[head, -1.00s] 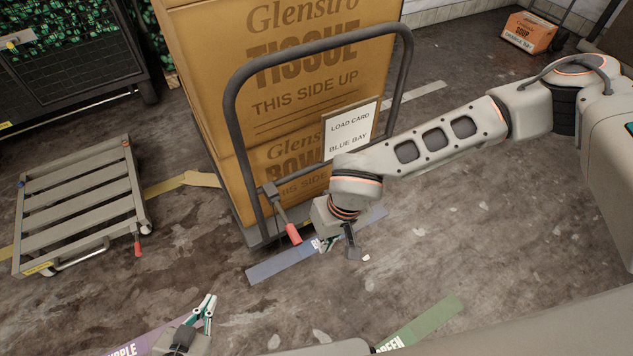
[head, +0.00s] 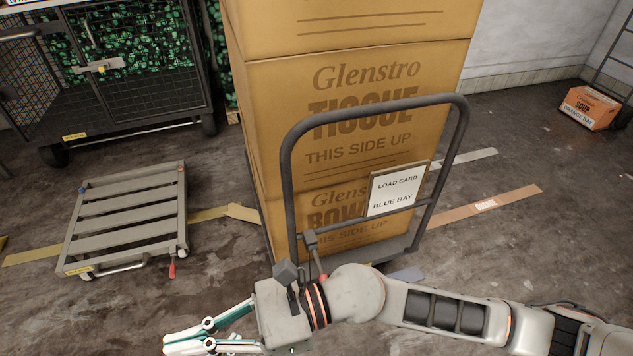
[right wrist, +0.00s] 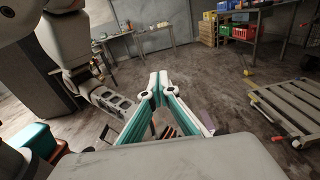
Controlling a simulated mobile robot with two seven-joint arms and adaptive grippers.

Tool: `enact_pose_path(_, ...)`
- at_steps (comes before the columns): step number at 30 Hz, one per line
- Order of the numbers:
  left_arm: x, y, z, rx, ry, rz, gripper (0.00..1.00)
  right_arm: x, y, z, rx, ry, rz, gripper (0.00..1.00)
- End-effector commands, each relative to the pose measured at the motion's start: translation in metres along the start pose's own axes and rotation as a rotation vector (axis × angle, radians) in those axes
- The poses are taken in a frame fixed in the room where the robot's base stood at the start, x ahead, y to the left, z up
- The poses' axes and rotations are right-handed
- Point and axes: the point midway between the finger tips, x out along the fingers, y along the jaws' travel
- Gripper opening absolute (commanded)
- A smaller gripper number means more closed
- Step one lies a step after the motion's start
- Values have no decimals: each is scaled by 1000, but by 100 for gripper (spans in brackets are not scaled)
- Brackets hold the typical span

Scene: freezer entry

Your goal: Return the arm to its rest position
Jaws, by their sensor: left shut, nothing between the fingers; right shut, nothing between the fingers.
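My right arm comes in from the right along the bottom of the head view. Its right gripper (head: 168,345) is low at the left, in front of the boxes, with its teal and white fingers pointing left. In the right wrist view the gripper (right wrist: 158,78) is shut, its fingertips together with nothing between them. My left gripper does not show in the head view. Part of my other arm (right wrist: 112,102) shows at the left of the right wrist view, but its gripper cannot be made out.
A cart with a dark push handle (head: 375,108) carries tall cardboard boxes (head: 350,85) just beyond my arm. A load card (head: 396,190) reads BLUE BAY. A low slatted platform (head: 125,222) stands left. A mesh cage (head: 60,75) is behind it. Floor between is clear.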

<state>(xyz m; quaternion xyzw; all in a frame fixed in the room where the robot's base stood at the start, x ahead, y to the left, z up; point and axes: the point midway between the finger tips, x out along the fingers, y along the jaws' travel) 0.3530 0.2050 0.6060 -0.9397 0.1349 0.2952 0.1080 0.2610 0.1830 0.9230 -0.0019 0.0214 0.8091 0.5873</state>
Motion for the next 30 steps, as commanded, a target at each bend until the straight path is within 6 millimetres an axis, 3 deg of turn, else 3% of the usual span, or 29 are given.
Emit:
enact_pose_path(3, -1, 0, -4, -2, 4, 0, 0, -9, -31, 40, 314, -223, -128, 0)
enact_pose_path(6, -2, 0, -7, -4, 8, 0, 0, -33, -65, 58, 584, -410, -227, 0)
enact_pose_path(11, -3, -1, -10, -6, 12, 0, 0, -94, -118, 50, 1018, -722, -371, 0)
enact_pose_path(15, -4, -1, -13, -8, 14, 1, 0, -162, -148, 5, 1387, -1014, -486, 0)
enact_pose_path(20, -5, -1, -14, -11, 15, 2, 0, -238, -150, -75, 1758, -1359, -600, 0)
enact_pose_path(23, -6, 0, -14, -12, 14, 2, 0, -278, -133, -130, 1945, -1569, -660, 0)
enact_pose_path(29, -7, 0, -13, -14, 9, 4, 0, -341, -68, -231, 2222, -1987, -758, 0)
enact_pose_path(30, -7, 1, -13, -15, 8, 5, 0, -351, -53, -248, -2237, 2045, 766, 0)
